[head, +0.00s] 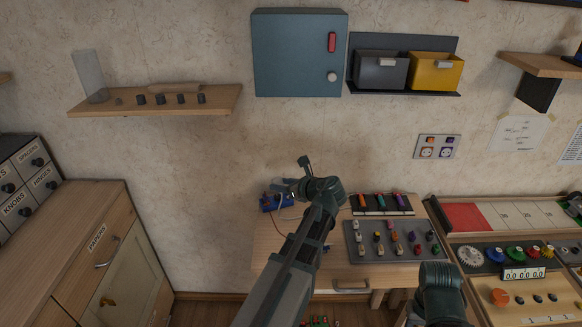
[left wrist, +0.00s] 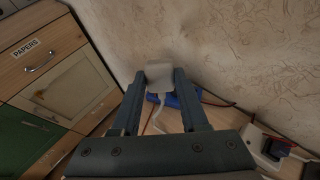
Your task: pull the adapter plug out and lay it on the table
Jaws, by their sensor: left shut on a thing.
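The pale grey adapter plug (left wrist: 159,73) sits between the fingertips of my left gripper (left wrist: 160,80), which is shut on it. In the head view my left gripper (head: 298,184) is over the back left of the table (head: 262,240), partly hidden by its own wrist. A blue power strip (left wrist: 187,100) lies just behind and below the adapter; it also shows in the head view (head: 270,203). A pale cord runs down from the adapter. I cannot tell whether the adapter still touches the strip. My right arm shows at the lower right, but its gripper does not.
A grey tray (head: 352,252) with several small pegs and a dark rack (head: 408,209) with coloured tools stand right of my left arm. A wooden cabinet (head: 75,245) is at the left. The table's front left is clear. The wall is close behind the strip.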

